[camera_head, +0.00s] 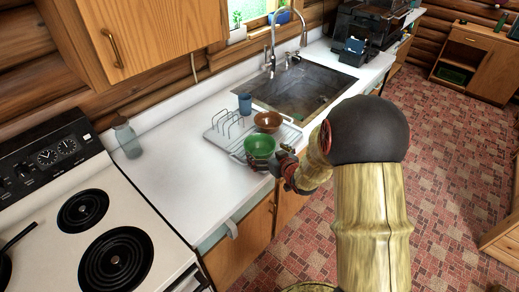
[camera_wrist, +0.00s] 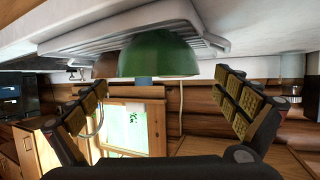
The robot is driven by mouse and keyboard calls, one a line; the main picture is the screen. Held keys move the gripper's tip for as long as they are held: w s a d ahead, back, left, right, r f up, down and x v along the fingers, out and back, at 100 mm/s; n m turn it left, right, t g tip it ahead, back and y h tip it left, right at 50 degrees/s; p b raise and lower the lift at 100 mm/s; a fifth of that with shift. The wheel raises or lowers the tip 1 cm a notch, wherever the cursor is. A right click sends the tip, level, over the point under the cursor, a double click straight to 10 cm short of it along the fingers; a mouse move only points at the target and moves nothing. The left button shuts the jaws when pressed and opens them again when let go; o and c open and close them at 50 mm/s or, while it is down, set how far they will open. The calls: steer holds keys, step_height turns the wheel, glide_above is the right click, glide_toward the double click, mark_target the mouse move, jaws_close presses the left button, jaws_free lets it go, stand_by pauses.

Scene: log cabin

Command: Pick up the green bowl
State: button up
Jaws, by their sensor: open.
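The green bowl (camera_head: 260,145) stands upright at the front edge of the grey dish rack (camera_head: 222,137) on the white counter. In the wrist view, which is upside down, the green bowl (camera_wrist: 158,55) is centred just beyond the fingertips. My gripper (camera_head: 271,160) is at the bowl's near side, low, over the counter's front edge. In the wrist view my gripper (camera_wrist: 161,82) is open, with its padded fingers spread wider than the bowl and nothing held between them. Whether a finger touches the bowl cannot be told.
A brown bowl (camera_head: 268,121) sits close behind the green one on the rack. A blue cup (camera_head: 245,103) stands at the rack's back. The sink (camera_head: 300,88) lies to the right, the stove (camera_head: 95,235) to the left.

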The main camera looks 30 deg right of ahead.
mark_target(255, 143)
steer(key=x, duration=0.3)
steer(key=b+x, duration=0.1)
steer(key=x, duration=0.2)
steer(key=shift+w+d+f+b, duration=0.2)
steer(key=shift+f+b, duration=0.05)
steer(key=shift+b, duration=0.05)
steer(key=shift+c, duration=0.8)
steer(key=c, duration=1)
steer(key=shift+r, duration=0.1)
